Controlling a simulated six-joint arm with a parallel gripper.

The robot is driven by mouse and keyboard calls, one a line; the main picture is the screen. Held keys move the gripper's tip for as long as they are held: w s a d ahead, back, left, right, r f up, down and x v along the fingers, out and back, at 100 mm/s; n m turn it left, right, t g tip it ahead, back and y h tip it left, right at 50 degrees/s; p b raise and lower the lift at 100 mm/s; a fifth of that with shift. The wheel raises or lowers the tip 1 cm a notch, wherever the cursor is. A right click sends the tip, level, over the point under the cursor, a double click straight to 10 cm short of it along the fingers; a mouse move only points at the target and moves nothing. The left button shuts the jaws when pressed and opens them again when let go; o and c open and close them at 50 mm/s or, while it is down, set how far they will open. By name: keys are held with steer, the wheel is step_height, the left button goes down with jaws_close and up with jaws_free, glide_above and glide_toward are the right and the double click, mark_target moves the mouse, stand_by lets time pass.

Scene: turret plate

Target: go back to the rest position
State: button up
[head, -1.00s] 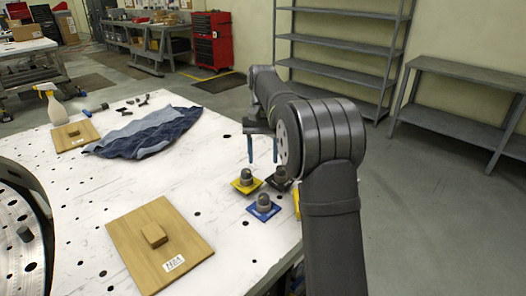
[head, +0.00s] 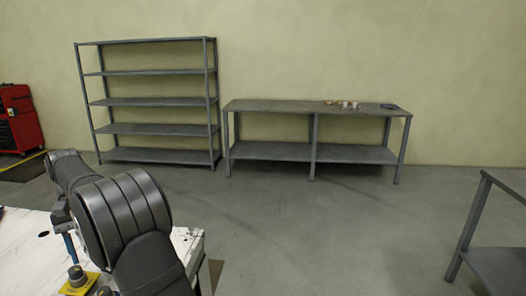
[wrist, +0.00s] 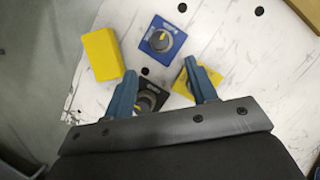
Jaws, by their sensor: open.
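My gripper (wrist: 160,66) is open in the wrist view, its two blue fingers apart with nothing held between them. It points down over the white table (wrist: 221,48). A blue square piece with a grey knob (wrist: 160,40) lies beyond the fingertips. A black piece with a knob (wrist: 148,98) is partly hidden by the left finger. A yellow piece with a knob (wrist: 181,84) is partly hidden by the right finger. In the head view my gripper (head: 66,238) is at the lower left, above a yellow piece (head: 77,284); my arm covers much of it.
A plain yellow block (wrist: 101,55) lies left of the blue piece. A wooden board (wrist: 306,10) shows at the upper right of the wrist view. Grey shelves (head: 150,129), a long bench (head: 270,106) and a red tool cabinet (head: 20,120) stand away across open floor.

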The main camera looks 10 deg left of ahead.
mark_target(103, 290)
steer(key=x, duration=1)
steer(key=shift+f, duration=0.15)
steer(key=v, duration=1.2)
steer(key=x, duration=1.2)
steer(key=shift+s+d+f, duration=0.1)
steer(key=shift+n, duration=0.5)
steer(key=n+t+h, duration=0.1)
steer(key=n+t, duration=0.1)
steer(key=n, duration=0.2)
steer(key=shift+s+n, duration=0.1)
steer(key=shift+n, duration=0.3)
steer(key=n+t, duration=0.1)
steer(key=n, duration=0.2)
steer(key=n+t, duration=0.1)
steer(key=n, duration=0.2)
steer(key=shift+s+n+t, duration=0.15)
steer(key=shift+n+t, duration=0.15)
steer(key=shift+n, duration=0.1)
